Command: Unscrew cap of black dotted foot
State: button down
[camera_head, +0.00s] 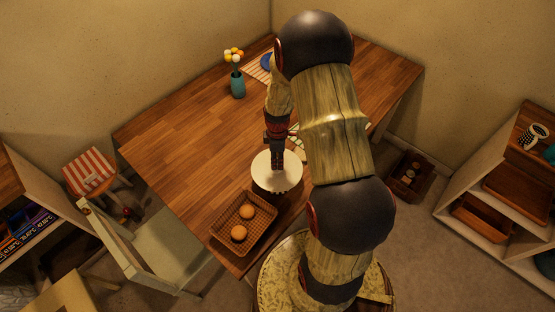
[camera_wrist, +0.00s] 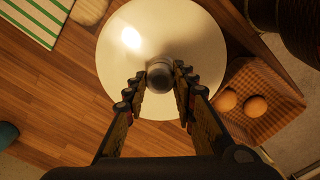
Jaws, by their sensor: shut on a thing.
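A small grey round cap (camera_wrist: 160,74) sits at the middle of a round white disc or shade (camera_wrist: 125,85). My gripper (camera_wrist: 158,82) is shut on the cap, one finger on each side of it. In the head view my gripper (camera_head: 278,164) points straight down at the middle of the white round piece (camera_head: 268,183) near the table's front edge. The cap is hidden there behind the fingers. No black dotted foot shows; whatever lies under the white piece is hidden.
A woven basket (camera_head: 243,245) with two round orange-brown things stands close in front of the white piece on the wooden table (camera_head: 180,135). A teal vase of flowers (camera_head: 237,84) stands farther back. A white chair (camera_head: 150,250) is at the left; shelves (camera_head: 480,232) are at the right.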

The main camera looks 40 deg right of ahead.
dwell(0.3)
jog(key=n, duration=0.4)
jog(key=shift+f, duration=0.1)
jog(key=shift+n, duration=0.4)
jog(key=n, duration=0.3)
jog(key=shift+s+n, duration=0.1)
jog(key=shift+n, duration=0.2)
jog(key=shift+r+p, duration=1)
jog(key=shift+r, duration=0.3)
